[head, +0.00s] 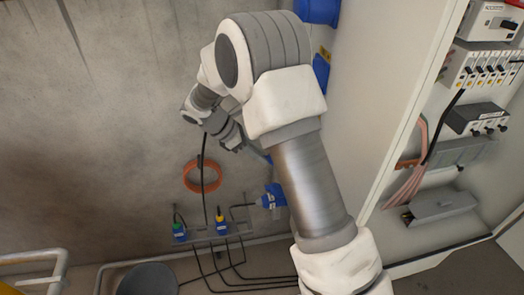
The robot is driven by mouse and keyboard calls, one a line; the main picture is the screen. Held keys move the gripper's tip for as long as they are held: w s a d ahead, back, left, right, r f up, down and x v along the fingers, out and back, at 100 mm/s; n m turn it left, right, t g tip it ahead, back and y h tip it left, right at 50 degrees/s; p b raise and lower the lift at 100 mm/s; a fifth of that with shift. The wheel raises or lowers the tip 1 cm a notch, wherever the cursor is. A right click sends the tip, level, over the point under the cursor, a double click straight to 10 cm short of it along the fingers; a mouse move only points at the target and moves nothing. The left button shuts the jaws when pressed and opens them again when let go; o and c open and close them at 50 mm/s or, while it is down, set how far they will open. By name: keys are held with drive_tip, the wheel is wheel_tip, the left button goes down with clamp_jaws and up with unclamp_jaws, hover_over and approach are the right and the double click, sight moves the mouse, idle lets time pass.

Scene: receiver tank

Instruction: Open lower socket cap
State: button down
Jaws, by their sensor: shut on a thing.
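My gripper (250,150) is small in the middle of the head view, in front of the side of the cabinet, and partly hidden by my own arm. It is shut on a narrow blue piece (263,157), which looks like the lower socket's cap. Most of that socket is hidden behind my arm, so I cannot tell how far the cap is open. Other blue sockets on the cabinet side show above, one at the top (318,11) and one below it (321,73), partly covered by my arm.
A blue connector (272,197) with a black cable sits below my gripper. An orange ring (202,176) is on the wall. The open cabinet (375,100) stands right, a dark bucket (147,280) lower left.

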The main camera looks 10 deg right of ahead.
drive_tip(key=shift+a+f+h+b, duration=0.25)
drive_tip(key=shift+f+h+b, duration=0.1)
drive_tip(key=shift+f+h, duration=0.75)
drive_tip(key=shift+a+f+h+b, duration=0.3)
drive_tip(key=shift+f+h, duration=0.6)
drive_tip(key=shift+h, duration=0.3)
drive_tip(key=shift+d, duration=0.1)
drive_tip(key=c, duration=0.7)
unclamp_jaws()
drive_tip(key=p+v, duration=0.1)
drive_tip(key=v, duration=1.6)
drive_tip(key=shift+a, duration=0.25)
